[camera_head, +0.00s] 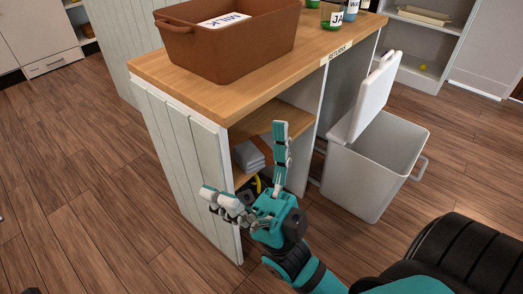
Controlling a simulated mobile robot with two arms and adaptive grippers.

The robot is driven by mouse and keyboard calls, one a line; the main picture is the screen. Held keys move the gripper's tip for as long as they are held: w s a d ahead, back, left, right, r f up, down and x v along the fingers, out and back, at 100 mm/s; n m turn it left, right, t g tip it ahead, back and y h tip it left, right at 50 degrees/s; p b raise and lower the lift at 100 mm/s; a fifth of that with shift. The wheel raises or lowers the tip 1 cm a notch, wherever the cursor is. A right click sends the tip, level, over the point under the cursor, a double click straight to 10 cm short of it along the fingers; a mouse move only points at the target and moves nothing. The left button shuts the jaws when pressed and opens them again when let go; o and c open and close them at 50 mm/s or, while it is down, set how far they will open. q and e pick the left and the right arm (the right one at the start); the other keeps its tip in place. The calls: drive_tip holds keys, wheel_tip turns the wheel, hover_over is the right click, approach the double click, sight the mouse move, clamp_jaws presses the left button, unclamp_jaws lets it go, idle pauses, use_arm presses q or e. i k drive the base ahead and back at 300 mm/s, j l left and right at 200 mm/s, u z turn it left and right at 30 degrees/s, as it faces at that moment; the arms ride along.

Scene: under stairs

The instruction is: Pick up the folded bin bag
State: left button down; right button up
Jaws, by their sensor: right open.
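A grey folded stack (249,155) lies on the wooden shelf inside the counter's open side; it may be the folded bin bag, but I cannot tell for sure. My right gripper (243,163) is open and empty in front of the shelf opening, its fingers spread wide, one pointing up and one to the left. The stack shows between the spread fingers, behind them, and I see no contact. Below it, a dark and yellow thing (258,184) is mostly hidden by the gripper. My left gripper is not in view.
The floor (90,200) at left is clear.

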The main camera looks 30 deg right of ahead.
sight(253, 155)
drive_tip(key=i+z, duration=0.15)
drive_tip(key=z, duration=0.6)
